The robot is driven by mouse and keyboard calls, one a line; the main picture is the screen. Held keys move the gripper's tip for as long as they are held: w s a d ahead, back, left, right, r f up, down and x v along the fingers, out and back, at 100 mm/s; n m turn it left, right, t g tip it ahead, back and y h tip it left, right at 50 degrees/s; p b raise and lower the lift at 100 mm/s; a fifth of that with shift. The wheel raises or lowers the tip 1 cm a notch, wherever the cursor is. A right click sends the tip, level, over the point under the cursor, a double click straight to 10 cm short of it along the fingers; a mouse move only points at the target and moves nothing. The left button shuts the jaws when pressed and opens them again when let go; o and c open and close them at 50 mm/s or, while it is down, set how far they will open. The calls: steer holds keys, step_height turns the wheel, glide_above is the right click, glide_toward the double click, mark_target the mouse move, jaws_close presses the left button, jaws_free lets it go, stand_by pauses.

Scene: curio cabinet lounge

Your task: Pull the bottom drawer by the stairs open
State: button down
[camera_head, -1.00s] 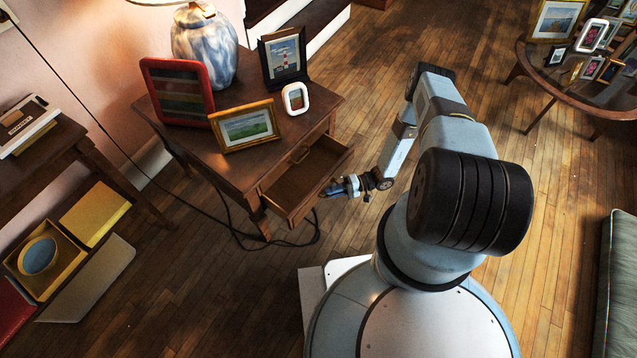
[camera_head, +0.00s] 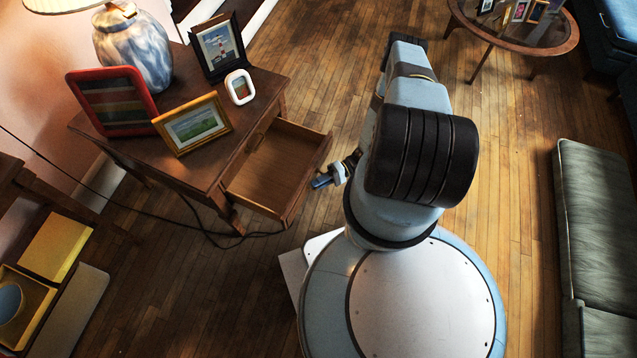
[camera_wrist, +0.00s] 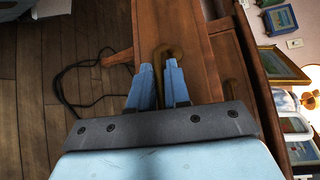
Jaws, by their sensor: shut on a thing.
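The small wooden side table (camera_head: 135,155) stands at left in the head view. Its bottom drawer (camera_head: 278,168) is pulled well out and its inside looks empty. The closed drawer above it has a brass handle (camera_head: 256,141). My gripper (camera_head: 326,180) is at the outer face of the open drawer. In the wrist view, my gripper (camera_wrist: 160,78) has its two blue fingers shut on the brass handle (camera_wrist: 170,50) of the bottom drawer's front (camera_wrist: 146,28). Part of the handle is hidden between the fingers.
A red frame (camera_head: 111,101), a gold frame (camera_head: 192,124), a lighthouse picture (camera_head: 219,48), a small white frame (camera_head: 240,87) and a lamp (camera_head: 134,50) stand on the table. A black cable (camera_head: 205,231) lies by its leg. Bare floor (camera_head: 510,150) separates me from a green bench (camera_head: 600,230).

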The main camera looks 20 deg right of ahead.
steer(key=c, duration=1.4)
jaws_free()
steer(key=shift+d+f, duration=0.1)
steer(key=shift+f, duration=0.1)
steer(key=shift+c, duration=0.2)
steer(key=shift+r, duration=0.1)
steer(key=w+d+r, duration=0.1)
steer(key=d, duration=1.2)
steer(key=shift+w+d+r, duration=0.25)
steer(key=shift+w, duration=0.1)
